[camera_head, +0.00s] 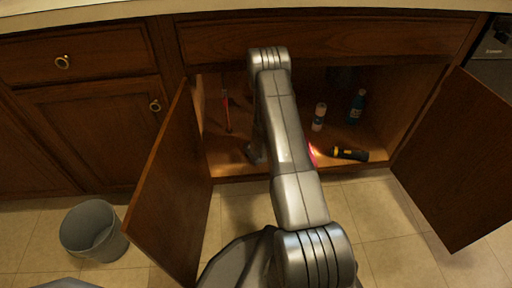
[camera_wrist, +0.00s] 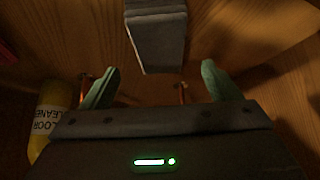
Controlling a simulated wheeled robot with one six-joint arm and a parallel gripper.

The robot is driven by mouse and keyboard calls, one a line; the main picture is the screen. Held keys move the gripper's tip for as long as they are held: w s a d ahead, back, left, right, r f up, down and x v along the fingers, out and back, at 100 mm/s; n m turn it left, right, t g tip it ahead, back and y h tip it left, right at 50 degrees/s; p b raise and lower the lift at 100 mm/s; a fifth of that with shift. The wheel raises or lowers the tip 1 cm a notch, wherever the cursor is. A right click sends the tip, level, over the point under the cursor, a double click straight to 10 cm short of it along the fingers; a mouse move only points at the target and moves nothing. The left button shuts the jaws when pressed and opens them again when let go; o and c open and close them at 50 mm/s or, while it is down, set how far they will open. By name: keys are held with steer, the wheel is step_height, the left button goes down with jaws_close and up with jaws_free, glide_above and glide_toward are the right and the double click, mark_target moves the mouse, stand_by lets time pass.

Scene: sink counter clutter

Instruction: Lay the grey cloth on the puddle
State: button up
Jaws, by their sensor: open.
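In the wrist view, my gripper (camera_wrist: 157,78) is open, its two green fingertips apart with nothing between them. A grey slab-like thing (camera_wrist: 157,38) with a layered end lies just beyond the fingertips at the top centre, apart from them. It looks like the folded grey cloth, but the view is too dark to be sure. In the head view, my arm reaches into the open cabinet under the counter and hides much of its middle. I cannot make out the puddle in either view.
A yellow floor cleaner bottle (camera_wrist: 50,117) is left of my gripper. The cabinet also holds a white bottle (camera_head: 319,117), a blue bottle (camera_head: 356,106) and a lit flashlight (camera_head: 348,154). Open doors (camera_head: 167,187) (camera_head: 459,160) flank my arm. A grey bin (camera_head: 93,231) stands on the floor.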

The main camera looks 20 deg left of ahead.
steer(key=shift+p+v, duration=0.5)
steer(key=shift+v, duration=1.9)
stand_by(0.6)
